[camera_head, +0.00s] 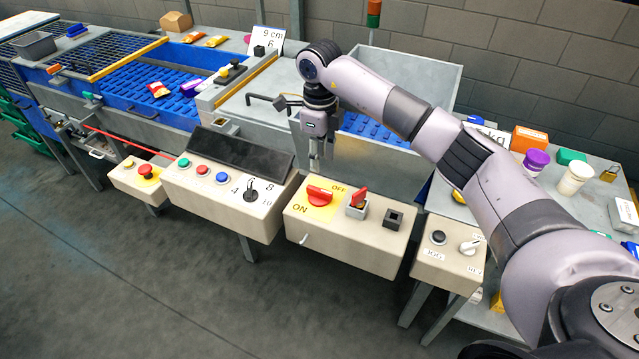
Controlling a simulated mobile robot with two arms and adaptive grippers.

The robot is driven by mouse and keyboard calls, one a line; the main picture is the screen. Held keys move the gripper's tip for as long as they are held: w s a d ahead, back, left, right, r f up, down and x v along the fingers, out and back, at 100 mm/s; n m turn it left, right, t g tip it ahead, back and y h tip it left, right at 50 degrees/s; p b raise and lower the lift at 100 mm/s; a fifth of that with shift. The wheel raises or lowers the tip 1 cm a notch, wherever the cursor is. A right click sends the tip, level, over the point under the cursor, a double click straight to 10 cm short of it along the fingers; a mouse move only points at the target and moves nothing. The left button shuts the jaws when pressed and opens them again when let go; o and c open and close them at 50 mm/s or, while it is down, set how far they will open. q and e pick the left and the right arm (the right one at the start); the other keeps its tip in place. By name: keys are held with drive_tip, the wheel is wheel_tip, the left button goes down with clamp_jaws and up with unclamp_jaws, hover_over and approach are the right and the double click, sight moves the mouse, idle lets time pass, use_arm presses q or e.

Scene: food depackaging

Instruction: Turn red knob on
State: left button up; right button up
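The red knob (320,194) sits on a yellow plate (324,211) on top of a beige control box (350,236). "ON" is printed at the plate's lower left and "OFF" at its upper right. The knob's bar lies roughly crosswise in the picture. My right gripper (319,163) points down just behind and above the knob, apart from it as far as I can see. Its fingers are small and seen at an angle, so their opening is unclear. I see nothing held in it. My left gripper is not in view.
Right of the knob stand a red switch (358,197) and a black square socket (393,219). A button box (222,203) is on the left and a smaller box (447,257) on the right. A grey metal bin (405,75) stands behind.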

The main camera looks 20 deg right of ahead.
sight(319, 190)
wheel_tip(319, 190, down, 11)
drive_tip(key=shift+r+p, duration=0.1)
drive_tip(key=shift+p, duration=1.05)
drive_tip(key=shift+c, duration=0.5)
clamp_jaws()
